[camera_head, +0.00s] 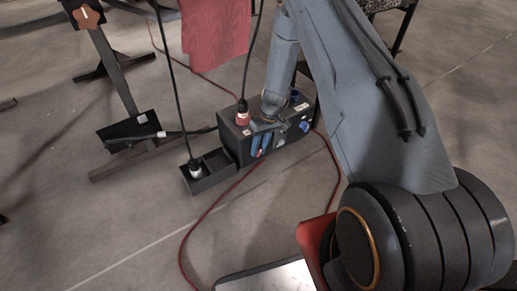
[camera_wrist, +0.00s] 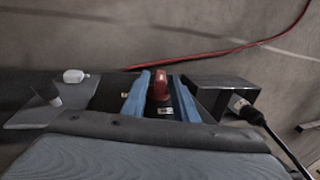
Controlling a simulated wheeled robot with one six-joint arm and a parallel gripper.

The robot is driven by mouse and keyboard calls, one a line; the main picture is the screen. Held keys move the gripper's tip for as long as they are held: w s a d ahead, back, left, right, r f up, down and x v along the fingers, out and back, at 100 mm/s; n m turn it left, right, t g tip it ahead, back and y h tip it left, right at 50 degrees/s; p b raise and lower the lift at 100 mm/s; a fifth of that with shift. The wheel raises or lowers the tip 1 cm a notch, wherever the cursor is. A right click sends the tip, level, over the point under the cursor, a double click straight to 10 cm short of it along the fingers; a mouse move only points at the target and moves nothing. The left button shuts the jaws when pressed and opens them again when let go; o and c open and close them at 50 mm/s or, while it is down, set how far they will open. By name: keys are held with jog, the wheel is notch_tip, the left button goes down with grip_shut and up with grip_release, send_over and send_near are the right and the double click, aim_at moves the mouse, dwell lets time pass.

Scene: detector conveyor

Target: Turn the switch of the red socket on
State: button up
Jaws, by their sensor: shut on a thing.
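A dark box (camera_head: 228,138) stands on the floor, with a red socket (camera_head: 243,118) on top at its left. A cable runs up from the red socket. My gripper (camera_head: 261,144) reaches down to the box's front, its blue fingers pointing at it. In the wrist view, the blue fingers of my gripper (camera_wrist: 161,97) sit on both sides of a red switch (camera_wrist: 161,85), shut on it. The switch's lower part and its exact angle are hard to tell. In the head view, my gripper hides this switch.
A blue knob (camera_head: 304,127) is on the box front, right of my gripper. A black open tray (camera_head: 214,180) with a plug (camera_head: 195,168) adjoins the box's left. A red cable (camera_head: 205,215) crosses the floor. A red cloth (camera_head: 215,35) hangs behind. Floor in front is mostly clear.

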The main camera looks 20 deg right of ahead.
jog(key=shift+s+d+f, duration=0.1)
jog(key=shift+s, duration=0.05)
jog(key=o, duration=0.7)
jog(key=shift+r, duration=0.2)
jog(key=shift+r, duration=0.25)
jog(key=p+v, duration=0.3)
jog(key=v, duration=0.4)
jog(key=shift+d, duration=0.15)
